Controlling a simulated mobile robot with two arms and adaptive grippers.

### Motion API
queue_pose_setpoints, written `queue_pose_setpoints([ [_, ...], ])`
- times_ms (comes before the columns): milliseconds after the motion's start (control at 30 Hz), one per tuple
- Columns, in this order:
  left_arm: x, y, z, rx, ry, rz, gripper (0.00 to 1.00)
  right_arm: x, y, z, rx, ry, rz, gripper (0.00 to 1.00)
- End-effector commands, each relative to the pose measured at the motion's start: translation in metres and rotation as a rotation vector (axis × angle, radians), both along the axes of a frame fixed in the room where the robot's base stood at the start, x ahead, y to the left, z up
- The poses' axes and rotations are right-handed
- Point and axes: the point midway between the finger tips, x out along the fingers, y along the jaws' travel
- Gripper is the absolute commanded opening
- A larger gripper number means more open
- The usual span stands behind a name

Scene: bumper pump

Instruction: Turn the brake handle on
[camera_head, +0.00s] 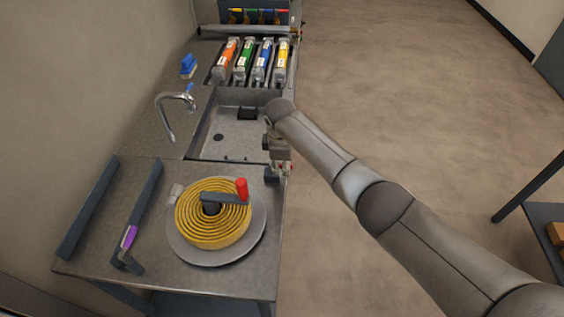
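A dark handle arm with a red grip (241,188) sits across the top of a coiled yellow hose (228,232) on a round grey disc (190,247). A dark lever with a purple band (129,238) lies to the left of the hose. I cannot tell for certain which of these is the brake handle. My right gripper (279,172) points down near the counter's right edge, behind and right of the red grip and apart from it. Its fingers are small and partly hidden, so their opening is unclear. My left gripper is out of view.
A sink basin (225,135) with a curved faucet (170,110) lies behind the hose. Orange, green, blue and yellow cartridges (283,62) stand in a row farther back. A dark bar (88,208) lies by the left wall. The floor (410,90) at right is open.

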Motion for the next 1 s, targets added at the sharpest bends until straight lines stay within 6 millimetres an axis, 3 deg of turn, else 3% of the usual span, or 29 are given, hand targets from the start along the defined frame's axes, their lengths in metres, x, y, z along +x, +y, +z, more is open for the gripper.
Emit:
queue_pose_setpoints([
  [267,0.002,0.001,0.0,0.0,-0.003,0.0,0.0,-0.001,0.0,0.008,0.0,0.0,0.002,0.36],
  [400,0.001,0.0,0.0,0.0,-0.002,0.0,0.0,-0.005,0.001,0.026,0.0,-0.003,0.001,0.36],
  [700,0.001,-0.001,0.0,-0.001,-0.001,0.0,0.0,-0.017,0.003,0.089,0.001,-0.002,0.001,0.36],
  [1000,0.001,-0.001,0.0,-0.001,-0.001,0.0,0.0,-0.023,0.003,0.117,-0.001,0.0,-0.001,0.36],
])
